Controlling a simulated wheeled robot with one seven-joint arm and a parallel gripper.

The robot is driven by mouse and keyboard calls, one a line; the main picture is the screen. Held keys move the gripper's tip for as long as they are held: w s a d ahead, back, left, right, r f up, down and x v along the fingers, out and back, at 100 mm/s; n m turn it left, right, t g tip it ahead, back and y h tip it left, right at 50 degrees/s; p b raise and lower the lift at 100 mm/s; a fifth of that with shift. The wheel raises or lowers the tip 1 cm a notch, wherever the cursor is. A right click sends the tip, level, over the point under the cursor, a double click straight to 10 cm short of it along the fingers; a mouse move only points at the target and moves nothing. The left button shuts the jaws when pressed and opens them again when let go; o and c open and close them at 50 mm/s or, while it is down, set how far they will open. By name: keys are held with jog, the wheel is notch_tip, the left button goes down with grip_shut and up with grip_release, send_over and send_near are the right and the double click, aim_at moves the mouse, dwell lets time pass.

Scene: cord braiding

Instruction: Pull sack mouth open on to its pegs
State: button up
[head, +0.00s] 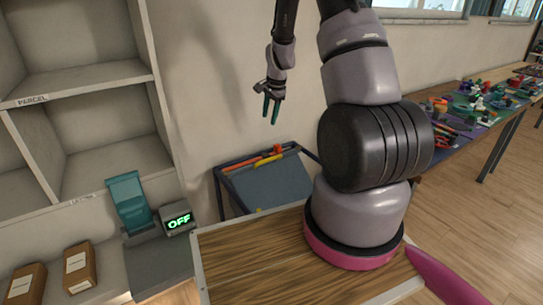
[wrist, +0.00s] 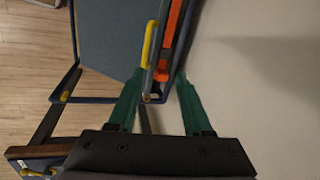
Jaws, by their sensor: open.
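A blue-grey sack-like panel (head: 270,186) hangs in a dark frame low against the wall, and it also shows in the wrist view (wrist: 108,38). Along its back edge run an orange strip (head: 240,163) and a yellow piece (head: 268,160); in the wrist view the orange strip (wrist: 174,40) and yellow piece (wrist: 149,48) lie side by side. A small yellow piece (wrist: 65,97) sits at a frame corner. I cannot tell which parts are the pegs. My gripper (head: 270,110) is open and empty, its green fingers pointing down above the frame. In the wrist view its fingertips (wrist: 160,82) straddle the frame's corner in the picture; contact cannot be told.
A wooden worktop (head: 260,262) lies in front of the frame. At left are a shelf (head: 85,78), two brown boxes (head: 79,268) and a teal device (head: 128,200) beside an OFF display (head: 178,221). A cluttered bench (head: 480,135) stands at right. Bare wall lies behind my gripper.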

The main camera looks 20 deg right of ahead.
jog(key=m, duration=0.1)
send_near(271, 159)
jog(key=shift+g, duration=0.3)
jog(key=x, duration=0.5)
jog(key=w+x, duration=0.1)
jog(key=x, duration=0.2)
jog(key=shift+r, duration=0.1)
grip_shut()
jog(key=shift+w, duration=0.1)
dwell(0.7)
